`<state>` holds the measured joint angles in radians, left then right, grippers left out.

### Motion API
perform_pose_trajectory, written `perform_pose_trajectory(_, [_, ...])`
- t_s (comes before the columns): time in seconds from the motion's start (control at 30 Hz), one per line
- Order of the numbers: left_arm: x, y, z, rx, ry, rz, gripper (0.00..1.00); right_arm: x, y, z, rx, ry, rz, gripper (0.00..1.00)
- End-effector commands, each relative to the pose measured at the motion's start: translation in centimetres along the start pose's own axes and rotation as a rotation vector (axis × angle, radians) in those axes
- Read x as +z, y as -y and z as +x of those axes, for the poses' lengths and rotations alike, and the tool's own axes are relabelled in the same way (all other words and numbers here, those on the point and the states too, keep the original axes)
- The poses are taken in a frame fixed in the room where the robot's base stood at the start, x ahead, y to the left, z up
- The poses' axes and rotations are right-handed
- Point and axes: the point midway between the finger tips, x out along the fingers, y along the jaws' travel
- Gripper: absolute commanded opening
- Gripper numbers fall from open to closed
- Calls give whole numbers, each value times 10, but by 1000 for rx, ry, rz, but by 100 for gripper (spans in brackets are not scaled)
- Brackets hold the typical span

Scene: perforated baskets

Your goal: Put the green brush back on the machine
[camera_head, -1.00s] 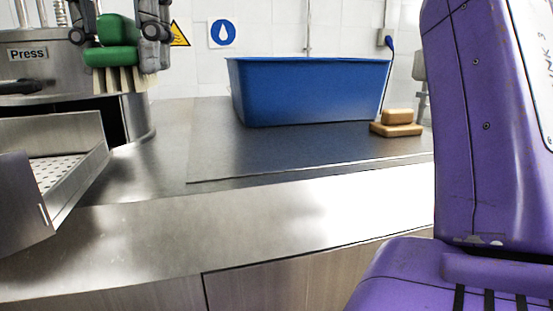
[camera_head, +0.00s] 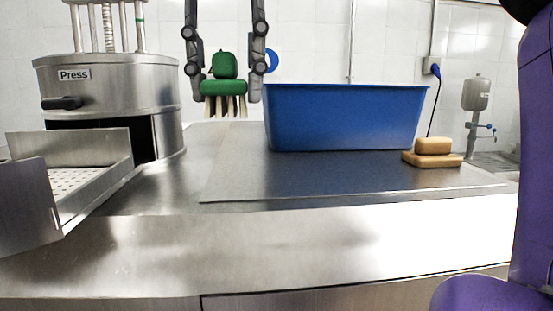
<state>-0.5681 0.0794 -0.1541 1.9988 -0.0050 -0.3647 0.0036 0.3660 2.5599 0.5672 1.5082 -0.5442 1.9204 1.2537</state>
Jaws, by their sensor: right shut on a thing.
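The green brush (camera_head: 224,88) hangs in the air with its pale bristles pointing down. My right gripper (camera_head: 226,80) comes in from the top and is shut on the brush, one finger at each side. The machine is a round steel press (camera_head: 112,92) labelled "Press", standing to the left on the steel counter. The brush is to the right of the press and apart from it, by the left end of the blue tub. My left gripper is not in view.
A blue tub (camera_head: 345,118) stands on a dark mat (camera_head: 300,178) on the counter. Two stacked tan blocks (camera_head: 432,159) lie at its right. A steel tray with a perforated floor (camera_head: 68,182) sits before the press. The counter's front strip is clear.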

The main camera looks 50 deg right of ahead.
Motion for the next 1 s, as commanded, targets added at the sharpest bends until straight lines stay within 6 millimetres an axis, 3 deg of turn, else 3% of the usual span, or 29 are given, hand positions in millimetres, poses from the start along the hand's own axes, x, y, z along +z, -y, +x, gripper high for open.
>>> perform_pose_trajectory(0.17, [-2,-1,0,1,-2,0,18,22,26,13,4,2,2,6])
perform_pose_trajectory(0.4, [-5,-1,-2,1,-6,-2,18,43,51,53,4,-1,-3,6])
perform_pose_trajectory(0.67, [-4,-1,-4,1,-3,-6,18,54,62,72,3,-1,-2,6])
perform_pose_trajectory(0.83, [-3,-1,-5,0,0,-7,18,55,63,98,3,1,-2,6])
perform_pose_trajectory(1.0, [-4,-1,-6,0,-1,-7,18,55,63,104,3,3,0,6])
